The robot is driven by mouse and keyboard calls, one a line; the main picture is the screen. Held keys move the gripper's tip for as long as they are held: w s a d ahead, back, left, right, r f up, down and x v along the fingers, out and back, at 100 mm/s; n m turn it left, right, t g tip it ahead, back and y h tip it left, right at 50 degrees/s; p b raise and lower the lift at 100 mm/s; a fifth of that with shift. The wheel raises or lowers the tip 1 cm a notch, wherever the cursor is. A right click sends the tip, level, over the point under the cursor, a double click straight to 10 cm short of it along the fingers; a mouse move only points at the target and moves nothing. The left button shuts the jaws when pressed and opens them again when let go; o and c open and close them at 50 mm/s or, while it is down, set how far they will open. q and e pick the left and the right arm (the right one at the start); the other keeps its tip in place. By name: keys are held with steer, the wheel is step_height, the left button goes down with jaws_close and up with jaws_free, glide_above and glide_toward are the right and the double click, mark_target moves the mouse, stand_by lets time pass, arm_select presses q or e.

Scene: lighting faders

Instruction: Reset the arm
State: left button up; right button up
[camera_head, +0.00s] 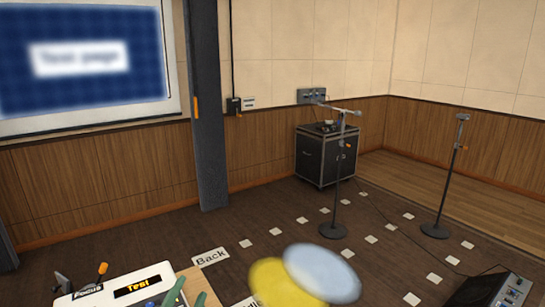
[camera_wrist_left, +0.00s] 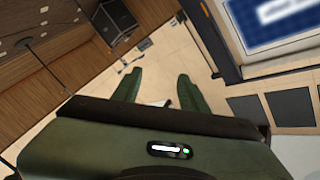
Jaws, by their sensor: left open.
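My left gripper (camera_head: 190,289) shows its green fingers at the bottom edge of the head view, just right of a white console (camera_head: 118,292). In the left wrist view the two green fingers of my left gripper (camera_wrist_left: 160,76) stand apart with nothing between them. The console has a lit "Test" display, a "Focus" label and an orange-tipped lever (camera_head: 103,268). Its lower part is cut off by the frame. My right gripper is not in view.
A yellow oval (camera_head: 275,283) and a pale blue oval (camera_head: 322,273) lie right of the gripper. Microphone stands (camera_head: 338,190) (camera_head: 443,195), a black case (camera_head: 322,155) and a dark pillar (camera_head: 208,110) stand farther back. Floor with white markers lies between.

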arm_select(q)
steer(key=s+a+f+n+g+y, duration=0.1)
steer(key=s+a+f+n+g, duration=0.2)
steer(key=s+f, duration=0.35)
steer(key=s+a+f+n+g+y, duration=0.1)
steer(key=s+f+n+g, duration=0.1)
steer(key=s+f+g, duration=0.45)
steer(key=s+f+n+g+h, duration=0.1)
steer(key=s+f+g, duration=0.1)
steer(key=s+f, duration=0.35)
steer(key=s+f+n+g, duration=0.1)
steer(key=s+f+g, duration=0.15)
steer(key=s, duration=0.55)
step_height(320, 180, down, 33)
steer(key=s+d+g+b, duration=0.1)
steer(key=s+b, duration=0.2)
steer(key=b, duration=0.3)
steer(key=s+a+f+g+b, duration=0.1)
steer(key=s+a+f+b, duration=0.2)
steer(key=s+f, duration=1.3)
step_height(320, 180, down, 4)
steer(key=shift+s+r+b, duration=0.1)
steer(key=shift+s+b, duration=0.1)
steer(key=shift+b, duration=0.3)
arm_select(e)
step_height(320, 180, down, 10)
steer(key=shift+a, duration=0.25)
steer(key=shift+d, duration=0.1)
